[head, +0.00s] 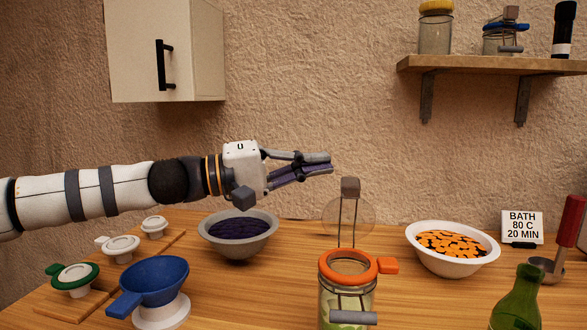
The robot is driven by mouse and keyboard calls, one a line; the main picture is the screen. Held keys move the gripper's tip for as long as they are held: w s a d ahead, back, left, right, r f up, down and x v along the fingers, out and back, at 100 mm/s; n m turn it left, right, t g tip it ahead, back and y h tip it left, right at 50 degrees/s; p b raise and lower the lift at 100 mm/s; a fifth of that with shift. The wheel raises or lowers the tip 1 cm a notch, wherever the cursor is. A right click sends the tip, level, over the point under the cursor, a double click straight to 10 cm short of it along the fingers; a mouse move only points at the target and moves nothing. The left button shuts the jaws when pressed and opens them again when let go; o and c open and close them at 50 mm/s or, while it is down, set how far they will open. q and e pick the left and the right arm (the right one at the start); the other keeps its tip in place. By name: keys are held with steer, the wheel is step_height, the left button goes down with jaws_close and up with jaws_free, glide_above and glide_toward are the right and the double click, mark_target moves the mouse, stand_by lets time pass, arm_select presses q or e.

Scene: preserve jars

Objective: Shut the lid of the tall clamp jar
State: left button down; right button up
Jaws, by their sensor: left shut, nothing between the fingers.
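The tall clamp jar (330,300) stands at the front centre of the table, with an orange ring and orange tab round its mouth and pale green contents low inside. Its round clear lid (331,218) stands open, upright behind the mouth, with wires and a grey block (350,187) at its top. A grey bar (353,318) sits on the jar's front. My left gripper (331,164) is shut and empty, in the air above and slightly left of the lid, apart from it. Its fingers point right. My right gripper is not in view.
A grey bowl of dark fruit (240,246) stands below my left gripper. A white bowl of orange pieces (450,264), a sign (522,226) and a green bottle (517,305) are at right. A blue funnel (155,280) and several lids are at left. A cabinet (195,50) and shelf (490,65) hang above.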

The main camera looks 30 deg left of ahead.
mark_target(348, 210)
arm_select(q)
steer(key=d, duration=0.1)
steer(key=s+d, duration=0.2)
steer(key=shift+d+f, duration=0.15)
steer(key=shift+f, duration=0.15)
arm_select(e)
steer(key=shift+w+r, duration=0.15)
